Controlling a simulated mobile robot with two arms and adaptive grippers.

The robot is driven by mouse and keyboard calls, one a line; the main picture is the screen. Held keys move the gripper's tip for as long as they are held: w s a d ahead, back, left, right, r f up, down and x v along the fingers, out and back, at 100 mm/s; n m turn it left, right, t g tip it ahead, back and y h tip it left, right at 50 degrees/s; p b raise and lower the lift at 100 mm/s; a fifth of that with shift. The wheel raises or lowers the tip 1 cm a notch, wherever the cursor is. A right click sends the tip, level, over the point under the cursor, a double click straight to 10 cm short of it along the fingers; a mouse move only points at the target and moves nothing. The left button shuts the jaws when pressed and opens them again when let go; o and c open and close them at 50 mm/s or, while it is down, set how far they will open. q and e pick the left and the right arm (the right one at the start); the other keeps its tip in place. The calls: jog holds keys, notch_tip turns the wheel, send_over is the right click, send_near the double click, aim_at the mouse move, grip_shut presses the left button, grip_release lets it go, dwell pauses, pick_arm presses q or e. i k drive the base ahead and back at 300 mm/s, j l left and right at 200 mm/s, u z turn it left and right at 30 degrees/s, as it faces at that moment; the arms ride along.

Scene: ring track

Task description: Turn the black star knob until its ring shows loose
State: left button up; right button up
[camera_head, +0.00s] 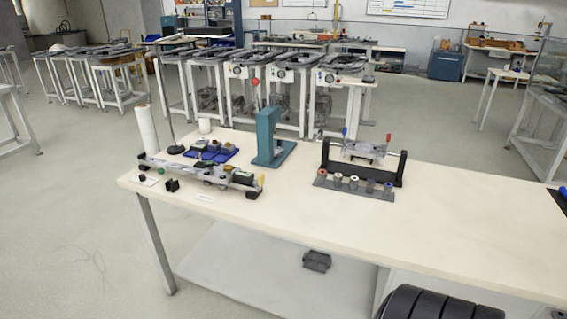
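The long cream table (440,222) stands ahead of me. On its left end is a grey rail fixture (205,174) with small parts mounted along it. A small black knob-like piece (172,185) sits at the fixture's front left, and a smaller dark piece (141,178) lies to its left. Either may be the black star knob; the star shape and any ring on it are too small to make out. A green round piece (161,171) is just behind. Neither of my grippers is in view.
A teal press-like stand (268,140) is mid-table. To its right are a black-framed fixture (388,178) and a grey strip with several coloured cylinders (353,183). A white roll (147,130) and a blue tray (222,157) stand behind the rail fixture. The table's right half is mostly clear.

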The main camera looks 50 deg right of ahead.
aim_at(210, 164)
jog(key=z, duration=1.3)
